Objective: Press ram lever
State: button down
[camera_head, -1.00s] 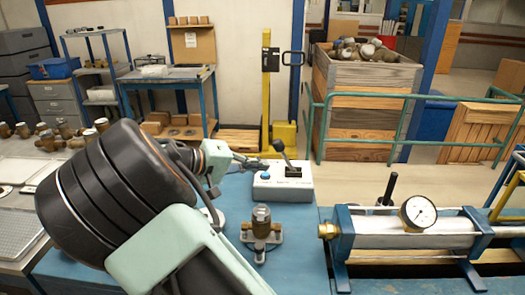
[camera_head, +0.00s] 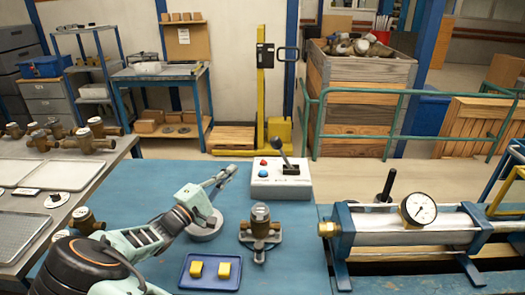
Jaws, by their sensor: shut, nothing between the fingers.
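The white control box (camera_head: 281,188) stands at the back of the blue table, right of the picture's middle. Its black lever (camera_head: 284,152) leans up and to the left, with its foot in a dark slot. My gripper (camera_head: 231,172) is left of the box, apart from the lever, with its fingers pointing up and right. It is shut and empty. A red button and a blue button (camera_head: 264,172) sit on the box's left side. The ram cylinder (camera_head: 408,232) with a round gauge (camera_head: 418,209) lies at the right. A separate black upright handle (camera_head: 387,186) stands behind it.
A brass meter on a stand (camera_head: 260,232) is in front of the box. A grey disc (camera_head: 204,228) lies below my gripper. A blue tray (camera_head: 211,284) with yellow blocks is nearer. Trays and brass meters lie on the left bench. The table between disc and box is clear.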

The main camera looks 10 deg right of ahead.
aim_at(282, 155)
jog(key=p+x, duration=0.2)
jog(key=x, duration=0.8)
jog(key=shift+d+r, duration=0.1)
jog(key=shift+r, duration=0.05)
jog(key=shift+s+d+r+p, duration=0.1)
jog(key=shift+d+r+p, duration=0.15)
jog(key=shift+d, duration=0.7)
jog(key=shift+s+d+r+p, duration=0.1)
jog(key=shift+d+r+p, duration=0.15)
jog(key=shift+d, duration=0.65)
jog(key=shift+d+r+m+g, duration=0.3)
jog(key=shift+d+m, duration=0.05)
jog(key=shift+m, duration=0.05)
